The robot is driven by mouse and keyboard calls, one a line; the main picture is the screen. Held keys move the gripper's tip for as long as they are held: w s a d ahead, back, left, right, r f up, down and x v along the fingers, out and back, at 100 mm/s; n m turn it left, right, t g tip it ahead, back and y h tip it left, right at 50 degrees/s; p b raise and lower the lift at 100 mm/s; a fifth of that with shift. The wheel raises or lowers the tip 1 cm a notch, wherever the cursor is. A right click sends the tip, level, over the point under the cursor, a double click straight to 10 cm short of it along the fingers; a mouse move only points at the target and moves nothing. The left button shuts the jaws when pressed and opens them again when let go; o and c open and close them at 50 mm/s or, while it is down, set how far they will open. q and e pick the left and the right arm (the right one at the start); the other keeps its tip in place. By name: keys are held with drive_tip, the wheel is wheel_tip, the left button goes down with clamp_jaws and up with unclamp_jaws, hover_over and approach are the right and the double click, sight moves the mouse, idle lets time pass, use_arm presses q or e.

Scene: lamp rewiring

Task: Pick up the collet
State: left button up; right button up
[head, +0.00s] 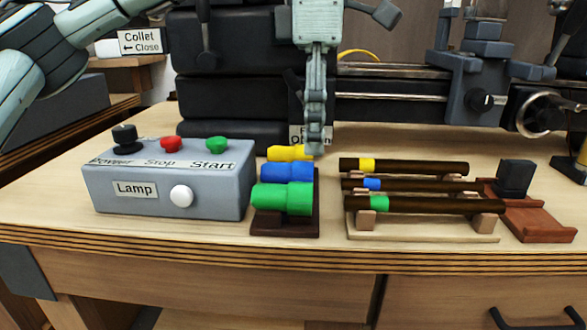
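Three stepped collets lie on a dark wooden rack (285,229): a yellow collet (285,153) at the back, a blue collet (287,171) in the middle and a green collet (283,198) in front. My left gripper (316,148) points down at the right end of the yellow collet and overlaps it in the head view. Its fingers show edge-on as one narrow strip, so their opening and any contact with the collet cannot be made out. My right gripper is not in view.
A grey lamp control box (215,190) with buttons stands left of the rack. Right of it, three dark rods (430,205) with colored bands lie on a wooden stand. A reddish-brown block (540,220) is farther right. The lathe (395,95) stands behind.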

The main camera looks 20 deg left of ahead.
sight(307, 163)
use_arm(q)
drive_tip(key=f, duration=0.2)
drive_tip(key=a+f, duration=0.1)
drive_tip(key=f, duration=0.1)
drive_tip(key=shift+s+f, duration=0.1)
drive_tip(key=shift+f, duration=0.85)
drive_tip(key=c, duration=0.8)
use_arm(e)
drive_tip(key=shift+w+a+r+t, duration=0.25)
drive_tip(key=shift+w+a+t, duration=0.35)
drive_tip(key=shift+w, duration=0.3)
